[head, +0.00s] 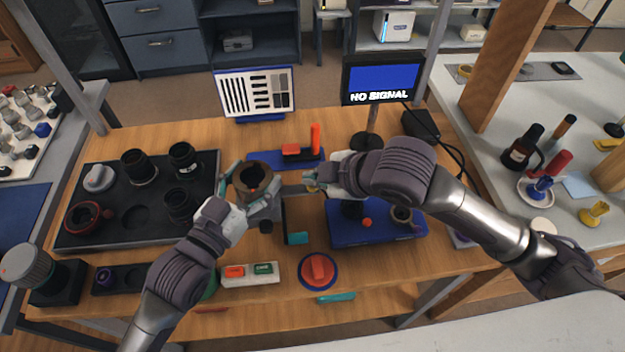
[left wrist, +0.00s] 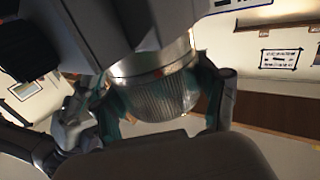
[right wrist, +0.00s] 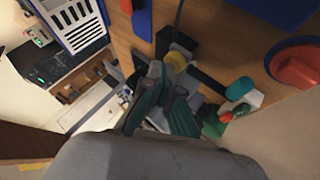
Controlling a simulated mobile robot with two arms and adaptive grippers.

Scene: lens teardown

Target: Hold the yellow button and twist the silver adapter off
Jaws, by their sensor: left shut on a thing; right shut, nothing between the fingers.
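The silver adapter (left wrist: 160,90) is a shiny ribbed cylinder in the left wrist view. My left gripper (left wrist: 162,108) is shut on it, with a finger on each side. In the head view my left gripper (head: 252,195) is at the brown ring-shaped part; the adapter cannot be made out there. The yellow button (right wrist: 177,61) is a small round knob on a dark fixture in the right wrist view. My right gripper (right wrist: 166,92) is shut and empty close to it; whether they touch cannot be told. In the head view my right gripper (head: 312,182) is right of the brown part (head: 254,176).
A black tray (head: 112,220) with lens parts lies at left. A blue mat (head: 345,237) lies under my right arm. A red knob (head: 319,269) and a white switch box (head: 250,281) stand along the front edge. A monitor (head: 382,82) stands at the back.

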